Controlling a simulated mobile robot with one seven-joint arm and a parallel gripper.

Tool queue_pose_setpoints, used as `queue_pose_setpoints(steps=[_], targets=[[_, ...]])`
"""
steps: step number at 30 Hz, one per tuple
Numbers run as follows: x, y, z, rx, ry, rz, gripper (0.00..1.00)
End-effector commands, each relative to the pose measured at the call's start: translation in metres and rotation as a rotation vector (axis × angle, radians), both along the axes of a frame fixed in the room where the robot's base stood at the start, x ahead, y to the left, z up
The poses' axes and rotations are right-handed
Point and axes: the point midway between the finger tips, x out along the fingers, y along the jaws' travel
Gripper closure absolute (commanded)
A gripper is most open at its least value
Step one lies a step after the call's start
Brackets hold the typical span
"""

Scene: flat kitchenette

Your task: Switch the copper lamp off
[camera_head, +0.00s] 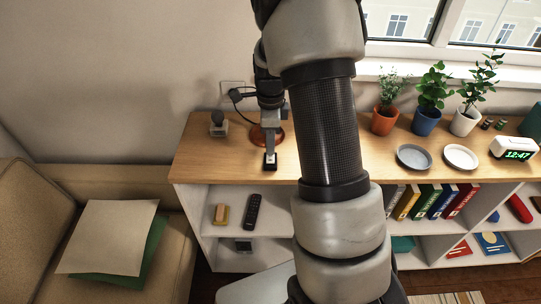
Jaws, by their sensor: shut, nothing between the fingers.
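The copper lamp (258,138) stands on the wooden top of the low shelf; its round copper base shows behind my gripper. The rest of the lamp is hidden behind my arm, and I cannot tell whether it is lit. A small black box with a pale top (270,166), perhaps a switch, lies on the shelf top in front of the lamp base. My gripper (271,152) points down, shut and empty, with its tips right at this box. I cannot tell whether they touch it.
A small grey object (218,127) stands left of the lamp, near a wall socket (232,88) with a black cable. Right of my arm are potted plants (432,92), a grey plate (414,156), a white plate (461,157) and a clock (514,150). A sofa (36,205) stands left.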

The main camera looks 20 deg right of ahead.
Motion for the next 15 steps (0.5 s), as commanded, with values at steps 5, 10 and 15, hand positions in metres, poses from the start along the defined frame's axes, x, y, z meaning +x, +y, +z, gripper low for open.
queue_pose_setpoints(steps=[5,10,15], targets=[[0.000,0.000,0.019,0.000,-0.001,0.001,1.00],[0.001,0.000,0.033,-0.001,-0.002,0.000,1.00],[0.000,0.000,0.047,-0.001,-0.002,0.000,1.00]])
